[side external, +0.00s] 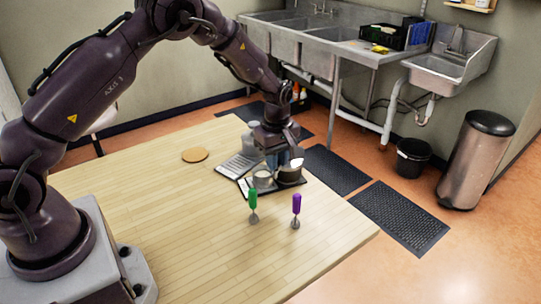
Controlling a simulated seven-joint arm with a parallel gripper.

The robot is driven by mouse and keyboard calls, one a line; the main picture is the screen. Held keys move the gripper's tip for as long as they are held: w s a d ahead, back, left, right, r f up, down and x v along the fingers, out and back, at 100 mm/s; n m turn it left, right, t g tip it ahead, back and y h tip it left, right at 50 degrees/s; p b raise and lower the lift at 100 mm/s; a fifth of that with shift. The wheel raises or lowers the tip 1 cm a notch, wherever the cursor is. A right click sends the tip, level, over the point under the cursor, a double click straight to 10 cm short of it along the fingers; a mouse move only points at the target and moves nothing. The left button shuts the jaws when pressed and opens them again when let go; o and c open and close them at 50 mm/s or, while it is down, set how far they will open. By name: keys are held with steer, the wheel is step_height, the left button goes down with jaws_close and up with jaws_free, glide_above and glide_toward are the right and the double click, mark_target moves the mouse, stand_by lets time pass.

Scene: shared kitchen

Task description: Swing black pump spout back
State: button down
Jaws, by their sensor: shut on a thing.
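My gripper (284,157) points down over the cluster of items at the far right part of the wooden table. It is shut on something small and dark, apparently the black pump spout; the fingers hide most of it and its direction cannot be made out. A grey bottle (251,138) stands just behind and left of my gripper. A dark round container (290,176) stands below the fingers, with a small white piece (297,162) at its top. A small metal cup (262,180) stands beside it to the left.
A green-handled tool (253,203) and a purple-handled tool (296,208) are in front. A round cork-coloured disc (195,155) lies left. The table's front (190,240) is clear.

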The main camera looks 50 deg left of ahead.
steer(key=shift+w+d+n, duration=0.5)
steer(key=shift+n, duration=0.65)
steer(key=shift+w+d+n, duration=0.45)
steer(key=shift+w+n, duration=0.05)
steer(key=shift+n, duration=0.7)
steer(key=shift+w+d+n, duration=0.5)
steer(key=shift+n, duration=0.65)
steer(key=shift+r, duration=0.1)
steer(key=c, duration=1)
jaws_free()
step_height(320, 180, up, 13)
steer(key=shift+f, duration=0.1)
